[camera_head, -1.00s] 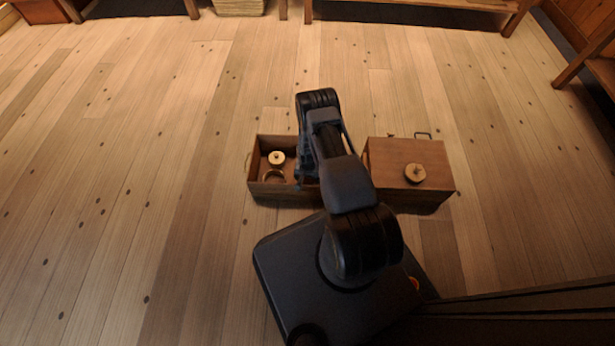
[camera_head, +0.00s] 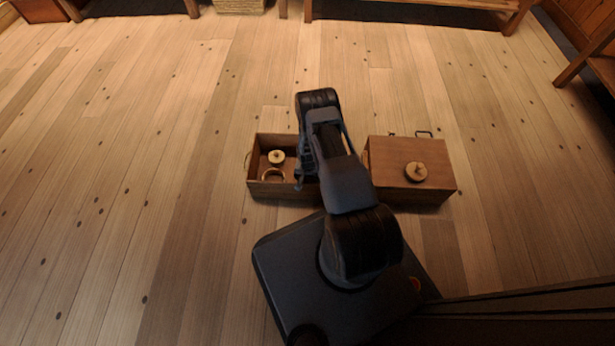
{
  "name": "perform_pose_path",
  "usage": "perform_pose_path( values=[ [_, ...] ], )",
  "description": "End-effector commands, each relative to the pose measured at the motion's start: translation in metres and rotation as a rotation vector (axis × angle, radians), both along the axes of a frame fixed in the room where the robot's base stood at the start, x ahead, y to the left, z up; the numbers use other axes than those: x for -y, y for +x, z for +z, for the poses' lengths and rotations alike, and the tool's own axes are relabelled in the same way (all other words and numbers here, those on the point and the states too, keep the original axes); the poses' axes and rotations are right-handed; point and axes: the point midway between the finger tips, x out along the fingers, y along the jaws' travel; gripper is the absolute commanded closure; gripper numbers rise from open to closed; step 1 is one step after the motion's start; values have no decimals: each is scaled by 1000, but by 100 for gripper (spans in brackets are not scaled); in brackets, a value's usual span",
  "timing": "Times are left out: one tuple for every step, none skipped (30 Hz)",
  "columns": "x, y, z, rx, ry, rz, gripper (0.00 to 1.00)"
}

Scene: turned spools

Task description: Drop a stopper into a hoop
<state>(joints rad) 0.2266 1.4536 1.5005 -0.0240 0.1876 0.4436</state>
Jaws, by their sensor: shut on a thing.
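A pale ring, the hoop (camera_head: 273,175), lies inside the open wooden box to the left of my arm. A light round turned piece (camera_head: 277,157) with a small knob is behind the hoop in the same box. Another turned piece (camera_head: 416,172) stands on the flat top of the right box. I cannot tell which turned piece is a stopper. My gripper (camera_head: 301,179) points down at the right part of the open box, right of the hoop, and is mostly hidden by my arm. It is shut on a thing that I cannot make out.
The open box (camera_head: 253,168) has raised walls around the hoop. The closed box (camera_head: 400,155) stands to its right, with a dark handle (camera_head: 424,133) at its back. Wooden benches (camera_head: 400,5) stand along the far edge. The plank floor around is clear.

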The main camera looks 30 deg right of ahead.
Motion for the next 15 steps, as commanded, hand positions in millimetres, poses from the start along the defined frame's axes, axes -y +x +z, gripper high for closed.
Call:
perform_pose_path(
  values=[
    [0, 0, 0, 0, 0, 0, 40],
    [0, 0, 0, 0, 0, 0, 40],
    [0, 0, 0, 0, 0, 0, 40],
    [0, 0, 0, 0, 0, 0, 40],
    [0, 0, 0, 0, 0, 0, 40],
    [0, 0, 0, 0, 0, 0, 40],
    [0, 0, 0, 0, 0, 0, 40],
    [0, 0, 0, 0, 0, 0, 40],
    [0, 0, 0, 0, 0, 0, 40],
    [0, 0, 0, 0, 0, 0, 40],
    [0, 0, -1, 0, 0, 0, 40],
    [0, 0, -1, 0, 0, 0, 40],
    [0, 0, -2, 0, 0, 0, 40],
    [0, 0, -2, 0, 0, 0, 40],
    [0, 0, -3, 0, 0, 0, 40]
  ],
)
